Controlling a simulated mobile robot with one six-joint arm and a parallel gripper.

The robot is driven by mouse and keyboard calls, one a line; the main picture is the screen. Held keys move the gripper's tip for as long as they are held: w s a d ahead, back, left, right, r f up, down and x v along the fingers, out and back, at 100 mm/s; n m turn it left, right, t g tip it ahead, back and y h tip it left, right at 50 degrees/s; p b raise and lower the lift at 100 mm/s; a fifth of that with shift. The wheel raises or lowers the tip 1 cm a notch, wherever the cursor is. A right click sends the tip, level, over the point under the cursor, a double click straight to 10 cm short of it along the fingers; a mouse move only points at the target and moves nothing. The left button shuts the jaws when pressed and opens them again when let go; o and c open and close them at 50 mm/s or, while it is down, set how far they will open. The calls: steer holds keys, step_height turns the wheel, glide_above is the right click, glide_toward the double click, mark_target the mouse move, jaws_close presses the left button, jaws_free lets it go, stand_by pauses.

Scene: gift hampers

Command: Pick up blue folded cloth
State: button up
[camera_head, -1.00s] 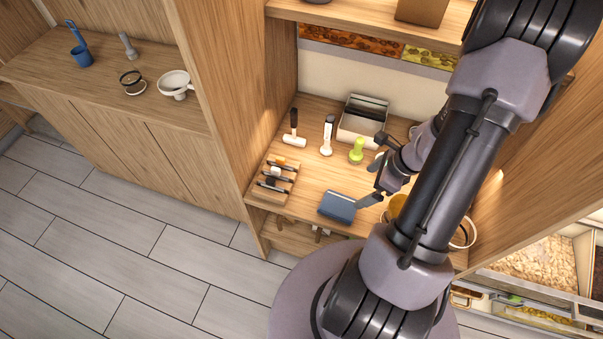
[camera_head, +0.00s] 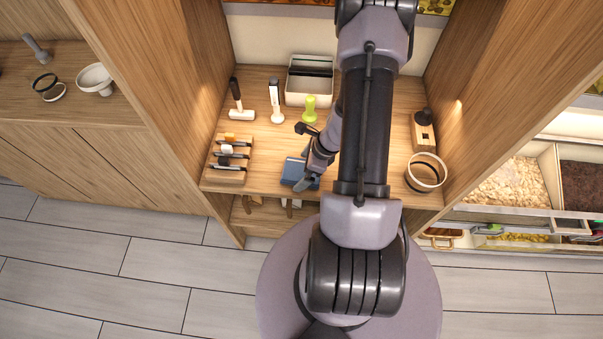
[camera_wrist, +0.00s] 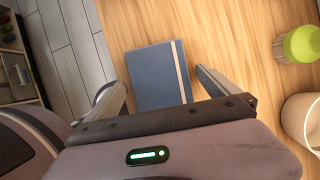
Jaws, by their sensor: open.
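The blue folded cloth (camera_head: 292,171) lies flat near the front edge of the wooden shelf, partly covered by my gripper (camera_head: 304,182) in the head view. In the wrist view the cloth (camera_wrist: 155,75) is a dark blue rectangle with a pale band along its right side. My gripper (camera_wrist: 156,82) is open there, one finger on each side of the cloth, with visible gaps. Its near end is hidden behind the gripper body. I cannot tell how high the fingers are above the shelf.
A rack of dark-handled tools (camera_head: 229,160) stands left of the cloth. A round container (camera_head: 425,173) stands right. Wooden walls flank the shelf.

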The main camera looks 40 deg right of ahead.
steer(key=shift+r, duration=0.1)
steer(key=c, duration=1.4)
step_height(320, 180, up, 10)
steer(key=p, duration=0.4)
steer(key=shift+p, duration=0.35)
